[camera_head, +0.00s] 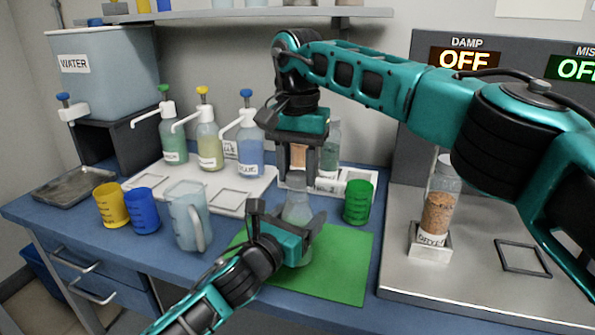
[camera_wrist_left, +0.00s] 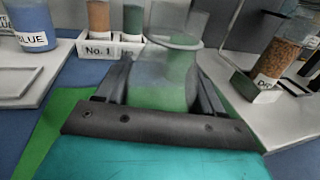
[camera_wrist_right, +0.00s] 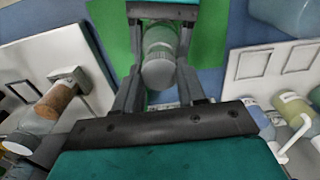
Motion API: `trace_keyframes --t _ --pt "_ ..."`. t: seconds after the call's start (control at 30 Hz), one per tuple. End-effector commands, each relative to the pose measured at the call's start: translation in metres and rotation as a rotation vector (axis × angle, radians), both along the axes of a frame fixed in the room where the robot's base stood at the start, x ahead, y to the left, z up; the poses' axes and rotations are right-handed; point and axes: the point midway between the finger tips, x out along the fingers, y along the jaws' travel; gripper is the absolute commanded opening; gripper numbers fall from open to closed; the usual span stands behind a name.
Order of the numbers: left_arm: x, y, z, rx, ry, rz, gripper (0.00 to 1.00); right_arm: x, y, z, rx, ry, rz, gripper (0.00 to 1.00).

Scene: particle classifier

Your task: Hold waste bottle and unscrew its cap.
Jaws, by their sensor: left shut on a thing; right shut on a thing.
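The waste bottle (camera_head: 298,208) is translucent and stands upright above the green mat; its wide body fills the left wrist view's middle (camera_wrist_left: 160,88). My left gripper (camera_head: 290,228) is shut on the bottle's body from the front, one finger on each side. My right gripper (camera_head: 298,180) reaches down from above, its fingers at the bottle's top. In the right wrist view the round pale cap (camera_wrist_right: 158,72) sits between the fingers of my right gripper (camera_wrist_right: 160,85), which is shut on it. The cap's seating on the neck is hidden by the fingers.
A green mat (camera_head: 345,265) lies under the bottle. A green cup (camera_head: 358,203) stands close on the right, a clear jug (camera_head: 188,215) on the left with blue and yellow cups. A rack of vials (camera_head: 348,177) is behind. A vial of brown grains (camera_head: 437,210) stands on the machine at right.

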Motion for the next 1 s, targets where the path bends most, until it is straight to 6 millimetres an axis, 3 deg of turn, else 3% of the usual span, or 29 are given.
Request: trace_keyframes --t 0.27,0.6,0.87,0.9,1.0 --pt "0.000 0.000 -0.001 0.002 0.001 0.001 0.00 0.000 0.000 0.002 0.000 -0.001 0.000 0.03" --pt "0.000 0.000 -0.001 0.002 0.001 0.001 0.00 0.000 0.000 0.038 0.000 -0.001 -0.001 0.03" --pt "0.000 0.000 -0.001 0.002 0.001 0.001 0.00 0.000 0.000 0.040 0.000 0.000 0.001 0.03" --pt "0.000 0.000 -0.001 0.002 0.001 0.001 0.72 0.000 0.000 0.040 0.000 0.000 0.000 0.03" --pt "0.000 0.000 -0.001 0.002 0.001 0.001 0.81 0.000 0.000 0.040 0.000 0.000 0.000 0.03"
